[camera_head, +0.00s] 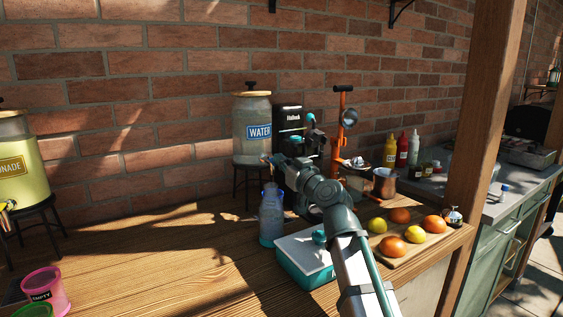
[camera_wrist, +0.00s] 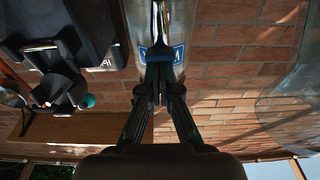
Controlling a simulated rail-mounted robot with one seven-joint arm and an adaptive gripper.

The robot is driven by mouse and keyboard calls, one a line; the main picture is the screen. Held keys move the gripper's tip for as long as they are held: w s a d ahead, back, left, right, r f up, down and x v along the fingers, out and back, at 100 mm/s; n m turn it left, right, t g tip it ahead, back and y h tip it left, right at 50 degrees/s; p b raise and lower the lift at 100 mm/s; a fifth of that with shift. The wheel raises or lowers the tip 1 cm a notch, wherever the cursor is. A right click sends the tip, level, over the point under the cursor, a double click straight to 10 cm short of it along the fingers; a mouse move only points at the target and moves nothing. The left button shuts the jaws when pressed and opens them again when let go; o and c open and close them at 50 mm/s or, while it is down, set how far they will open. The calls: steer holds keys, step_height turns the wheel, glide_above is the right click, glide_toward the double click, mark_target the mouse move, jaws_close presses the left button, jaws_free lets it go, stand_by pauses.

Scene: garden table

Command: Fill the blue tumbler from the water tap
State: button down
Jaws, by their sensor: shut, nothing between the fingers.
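The water dispenser (camera_head: 252,150) is a clear jar with a blue WATER label, raised on a dark stand by the wall. A blue translucent vessel, the blue tumbler (camera_head: 271,222), stands upright on the table in front of it. I cannot tell its fill level. My gripper (camera_head: 274,162) is above the tumbler, at the lower front of the dispenser, apart from the tumbler. The tap is not clear behind my gripper. In the wrist view, my shut fingers (camera_wrist: 160,70) point at the dispenser, just over its blue label (camera_wrist: 178,54), with nothing between them.
A teal and white cooler box (camera_head: 305,262) is right of the tumbler. A board with oranges and lemons (camera_head: 400,252) lies farther right. A black coffee machine (camera_head: 290,125) stands beside the dispenser. The lemonade dispenser (camera_head: 25,165) and pink cup (camera_head: 46,288) are left; table between is clear.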

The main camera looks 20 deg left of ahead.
stand_by(0.7)
steer(key=s+d+r+p, duration=0.1)
steer(key=s+d+r, duration=0.2)
steer(key=s+d, duration=0.4)
steer(key=shift+s+d, duration=0.15)
steer(key=shift+d, duration=0.65)
